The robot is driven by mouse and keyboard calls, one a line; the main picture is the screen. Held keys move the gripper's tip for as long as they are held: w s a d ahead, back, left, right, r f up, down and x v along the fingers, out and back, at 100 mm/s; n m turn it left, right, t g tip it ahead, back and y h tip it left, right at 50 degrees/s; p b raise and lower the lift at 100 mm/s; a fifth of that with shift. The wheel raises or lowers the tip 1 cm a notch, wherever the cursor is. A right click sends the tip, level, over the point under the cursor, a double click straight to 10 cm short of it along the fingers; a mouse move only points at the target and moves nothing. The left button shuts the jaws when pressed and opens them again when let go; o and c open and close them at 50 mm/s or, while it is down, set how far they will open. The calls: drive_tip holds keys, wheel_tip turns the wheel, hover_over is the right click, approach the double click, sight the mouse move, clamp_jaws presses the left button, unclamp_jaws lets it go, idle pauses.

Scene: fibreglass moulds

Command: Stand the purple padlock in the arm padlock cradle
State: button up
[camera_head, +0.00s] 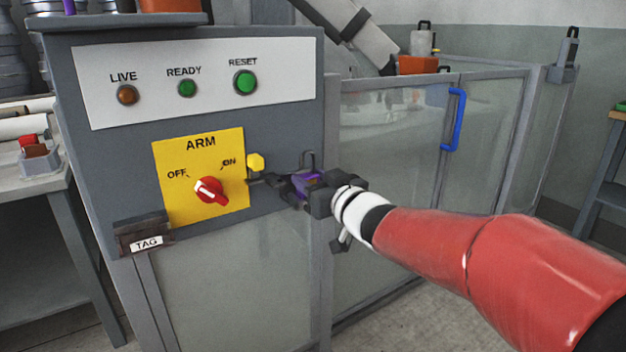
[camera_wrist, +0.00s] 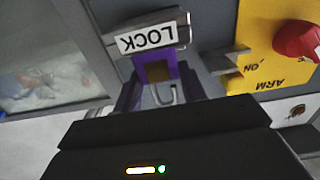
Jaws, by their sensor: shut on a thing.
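The purple padlock (camera_head: 309,181) is in my gripper (camera_head: 302,186), which is shut on it at the right edge of the grey control cabinet. Its grey shackle points up in the head view. In the wrist view the padlock (camera_wrist: 158,70) is close against a grey holder with an upside-down LOCK label (camera_wrist: 147,38), which looks like the arm padlock cradle. The shackle shows as a hook on the near side of the padlock. In the head view my gripper and the padlock mostly hide the cradle. I cannot tell whether the padlock rests in it.
The yellow ARM plate (camera_head: 175,170) with a red rotary switch (camera_head: 209,190) is just left of my gripper, with a yellow hasp piece (camera_head: 256,163) between them. A TAG holder (camera_head: 145,238) is lower left. A clear-panelled enclosure with a blue handle (camera_head: 454,120) stands right.

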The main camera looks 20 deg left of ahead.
drive_tip(key=shift+f, duration=0.1)
idle(0.3)
drive_tip(key=o, duration=1.2)
drive_tip(key=shift+c, duration=0.2)
drive_tip(key=v, duration=0.7)
drive_tip(key=shift+s+d, duration=0.25)
drive_tip(key=shift+d, duration=0.05)
drive_tip(key=shift+d, duration=0.1)
